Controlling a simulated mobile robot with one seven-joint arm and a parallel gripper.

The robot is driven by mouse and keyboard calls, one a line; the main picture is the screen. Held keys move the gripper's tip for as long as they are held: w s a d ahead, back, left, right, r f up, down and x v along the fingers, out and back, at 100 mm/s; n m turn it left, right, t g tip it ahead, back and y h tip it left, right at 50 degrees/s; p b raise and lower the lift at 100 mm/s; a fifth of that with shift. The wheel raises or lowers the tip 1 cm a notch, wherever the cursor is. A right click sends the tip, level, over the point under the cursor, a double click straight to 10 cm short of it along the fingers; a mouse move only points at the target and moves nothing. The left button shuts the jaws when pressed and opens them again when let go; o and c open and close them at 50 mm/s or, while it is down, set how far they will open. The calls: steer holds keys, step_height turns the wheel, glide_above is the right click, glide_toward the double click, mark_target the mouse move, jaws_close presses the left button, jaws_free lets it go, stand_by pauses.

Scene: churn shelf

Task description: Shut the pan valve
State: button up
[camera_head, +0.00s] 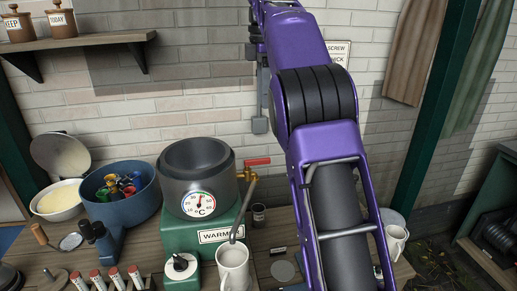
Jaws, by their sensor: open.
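The pan valve (245,172) is a brass tap on the right side of a dark grey pan (197,175). Its red lever (258,161) points to the right, about level. A thin grey spout (243,212) runs down from it to a white mug (232,267) on the table. I cannot tell whether liquid is flowing. The pan has a round °C dial on its front and stands on a green warmer (176,238). My purple arm crosses the picture to the right of the valve, apart from it in the picture.
A blue tub (132,208) of coloured items stands left of the pan. Several red-capped tubes (115,277) stand in front. A small dark jar (258,215) stands near the spout, and another mug (396,240) at the right. A wooden shelf (90,40) hangs upper left.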

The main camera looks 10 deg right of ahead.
mark_target(257, 164)
step_height(257, 164, down, 17)
steer(key=shift+r, duration=0.1)
stand_by(0.5)
jaws_close()
